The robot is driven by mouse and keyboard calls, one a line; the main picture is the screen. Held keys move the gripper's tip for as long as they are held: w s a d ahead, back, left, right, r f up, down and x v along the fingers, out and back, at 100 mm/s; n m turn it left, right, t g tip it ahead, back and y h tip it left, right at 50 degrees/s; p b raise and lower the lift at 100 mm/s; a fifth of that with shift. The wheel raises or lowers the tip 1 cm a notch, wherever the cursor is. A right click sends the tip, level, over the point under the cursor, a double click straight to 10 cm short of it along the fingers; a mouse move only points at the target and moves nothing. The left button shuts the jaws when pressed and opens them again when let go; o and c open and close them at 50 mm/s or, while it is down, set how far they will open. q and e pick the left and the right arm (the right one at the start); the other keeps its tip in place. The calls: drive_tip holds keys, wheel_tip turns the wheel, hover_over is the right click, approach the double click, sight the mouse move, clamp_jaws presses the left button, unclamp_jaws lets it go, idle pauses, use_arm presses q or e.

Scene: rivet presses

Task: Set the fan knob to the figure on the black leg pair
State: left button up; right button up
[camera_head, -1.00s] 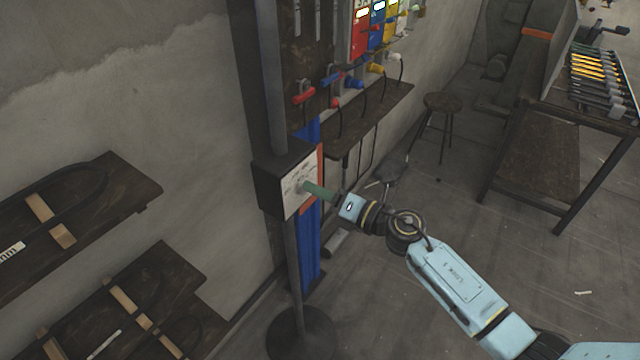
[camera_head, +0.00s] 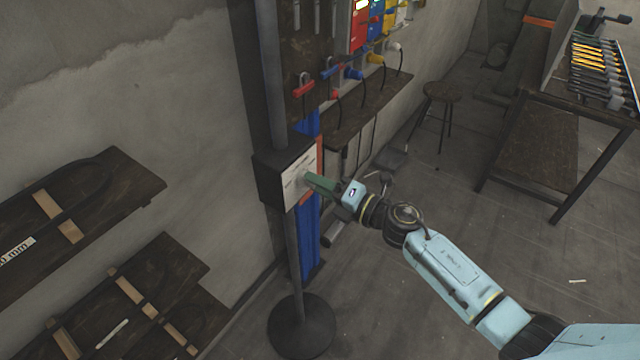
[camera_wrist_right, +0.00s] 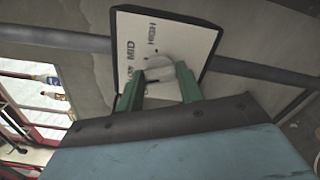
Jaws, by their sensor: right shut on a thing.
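The fan control box (camera_head: 267,183) is dark with a white face plate and sits on a grey pole. In the right wrist view its face plate (camera_wrist_right: 185,35) reads HIGH and MID, with a third word partly hidden at the lower left. The round white fan knob (camera_wrist_right: 160,72) is between the green fingers of my right gripper (camera_wrist_right: 158,88), which is shut on it. The head view shows this gripper (camera_head: 312,181) at the plate. I cannot tell where the knob points. I cannot make out a black leg pair or its figure. My left gripper is not in view.
The pole stands on a round black base (camera_head: 302,327). Dark wooden shelves (camera_head: 130,180) project at the left. A bench (camera_head: 385,100) with coloured handles and cables lies behind the pole. A stool (camera_head: 442,92) and tool table (camera_head: 540,155) stand at the right.

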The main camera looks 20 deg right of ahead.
drive_tip(key=o, duration=1)
drive_tip(key=b+v, duration=0.1)
drive_tip(key=v, duration=1.2)
drive_tip(key=shift+s+d, duration=0.1)
drive_tip(key=shift+d, duration=0.05)
